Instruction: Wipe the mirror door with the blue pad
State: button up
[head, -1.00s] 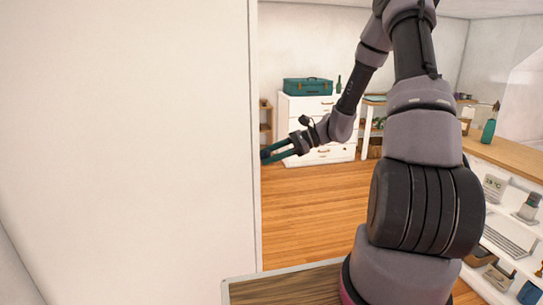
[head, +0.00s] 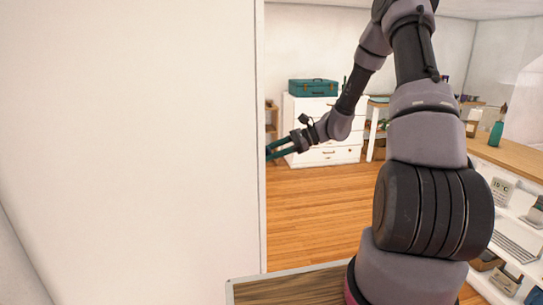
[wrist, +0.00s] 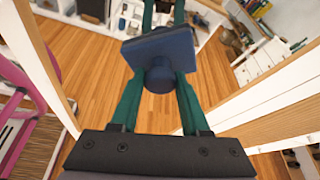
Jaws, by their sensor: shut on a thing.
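The blue pad (wrist: 160,47), a flat block with a round knob, shows in the wrist view. My gripper (wrist: 158,88) has teal fingers shut on the pad's knob. Beyond the pad, more teal strips look like a reflection of my fingers, so a mirror surface (wrist: 108,55), seemingly the mirror door, appears to face the pad. Whether they touch, I cannot tell. In the head view my gripper (head: 270,152) is left of centre at the edge of a large white panel (head: 130,140), which hides the pad. I cannot tell whether this panel is the door.
The white panel fills the head view's left. A white dresser (head: 318,110) with a teal case (head: 313,88) stands at the back. A wooden-topped shelf unit (head: 510,160) stands at right. Wooden floor (head: 310,205) between is clear. A wood-topped surface (head: 290,288) is low in front.

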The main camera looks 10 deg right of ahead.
jog(key=shift+w, duration=2.2)
jog(key=shift+s, duration=0.1)
jog(key=shift+s+a, duration=0.15)
jog(key=shift+s, duration=0.85)
jog(key=shift+s+a, duration=0.1)
jog(key=shift+s, duration=0.85)
jog(key=s, duration=0.3)
jog(key=shift+s, duration=0.4)
jog(key=shift+d, duration=0.1)
jog(key=d, duration=0.6)
jog(key=shift+d, duration=0.15)
